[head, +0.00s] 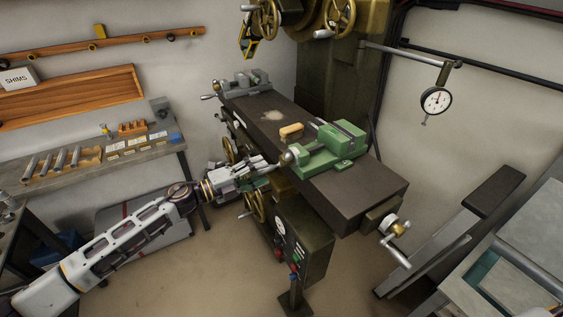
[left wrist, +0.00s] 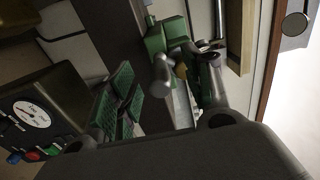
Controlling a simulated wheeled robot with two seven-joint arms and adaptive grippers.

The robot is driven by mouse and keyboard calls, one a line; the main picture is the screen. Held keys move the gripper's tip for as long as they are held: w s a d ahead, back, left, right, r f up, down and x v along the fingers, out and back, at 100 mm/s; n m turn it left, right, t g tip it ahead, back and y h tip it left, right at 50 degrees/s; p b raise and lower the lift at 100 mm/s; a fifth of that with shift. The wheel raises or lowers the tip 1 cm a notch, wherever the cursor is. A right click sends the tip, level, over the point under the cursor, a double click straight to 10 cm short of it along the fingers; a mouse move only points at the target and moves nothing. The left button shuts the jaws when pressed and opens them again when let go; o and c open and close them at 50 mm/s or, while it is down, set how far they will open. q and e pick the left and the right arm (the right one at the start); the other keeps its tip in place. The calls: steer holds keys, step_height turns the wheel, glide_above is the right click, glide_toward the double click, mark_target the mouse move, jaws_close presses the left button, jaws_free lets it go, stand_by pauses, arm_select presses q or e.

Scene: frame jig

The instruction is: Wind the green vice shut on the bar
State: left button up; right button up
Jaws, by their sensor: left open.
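The green vice (head: 338,146) stands on the dark machine table, toward its right half. Its screw end, with a round metal knob (head: 288,157), points left toward my left gripper. My left gripper (head: 270,167) is open, just left of and close to that knob; I cannot tell whether they touch. In the left wrist view the vice (left wrist: 168,34) is at the top, and a metal handle part (left wrist: 162,72) shows between the gripper's fingers. Green ribbed pads (left wrist: 117,92) show on the left side there. I cannot make out the bar in the jaws. My right gripper is not in view.
The machine table (head: 350,193) has a tan block (head: 291,131) lying behind the vice and a grey vice (head: 246,84) at its far end. A crank (head: 395,235) sticks out at its right end. A control box (head: 304,240) hangs below. A dial gauge (head: 436,100) hangs at right.

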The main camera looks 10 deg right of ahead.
arm_select(q)
steer(key=v, duration=0.6)
steer(key=shift+a, duration=0.2)
stand_by(0.4)
